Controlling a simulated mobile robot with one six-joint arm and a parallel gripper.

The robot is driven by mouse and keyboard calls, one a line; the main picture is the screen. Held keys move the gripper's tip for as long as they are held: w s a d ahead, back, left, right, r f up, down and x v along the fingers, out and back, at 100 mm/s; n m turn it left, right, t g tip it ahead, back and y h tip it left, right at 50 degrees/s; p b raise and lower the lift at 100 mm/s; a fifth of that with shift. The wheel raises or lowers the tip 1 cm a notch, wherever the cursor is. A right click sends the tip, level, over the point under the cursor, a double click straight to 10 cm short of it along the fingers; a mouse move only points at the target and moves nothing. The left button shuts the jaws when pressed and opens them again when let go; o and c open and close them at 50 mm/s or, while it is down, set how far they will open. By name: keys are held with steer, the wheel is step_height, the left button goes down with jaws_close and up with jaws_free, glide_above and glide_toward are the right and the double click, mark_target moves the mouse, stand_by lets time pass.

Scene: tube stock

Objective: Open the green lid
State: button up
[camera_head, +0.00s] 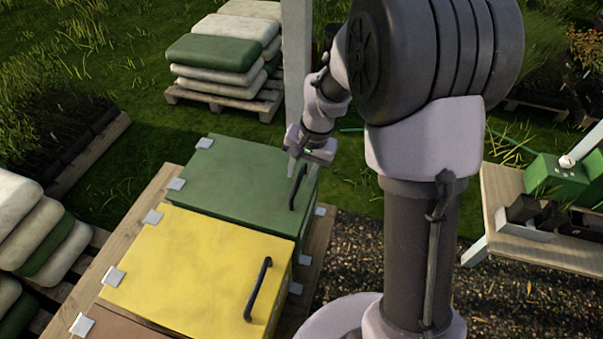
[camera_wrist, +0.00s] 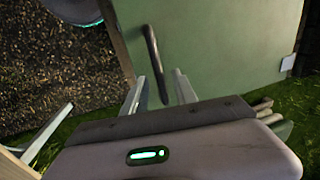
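The green lid (camera_head: 235,182) lies shut and flat on its box, behind the yellow lid in the head view; it also fills the upper middle of the wrist view (camera_wrist: 220,50). Its dark bar handle (camera_head: 298,188) stands near the lid's right edge. My gripper (camera_head: 297,166) is over the far end of this handle. In the wrist view, the fingers of my gripper (camera_wrist: 160,74) are apart, with the handle (camera_wrist: 152,50) showing between them. I cannot tell whether either finger touches it.
The yellow lid (camera_head: 195,270) with its own dark handle (camera_head: 258,290) adjoins the green one; a brown lid (camera_head: 120,328) is nearer. A post (camera_head: 296,70) rises behind. A bench (camera_head: 500,225) with trays stands right. Gravel (camera_head: 345,260) lies between.

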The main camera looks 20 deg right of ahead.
jaws_close()
stand_by(1.4)
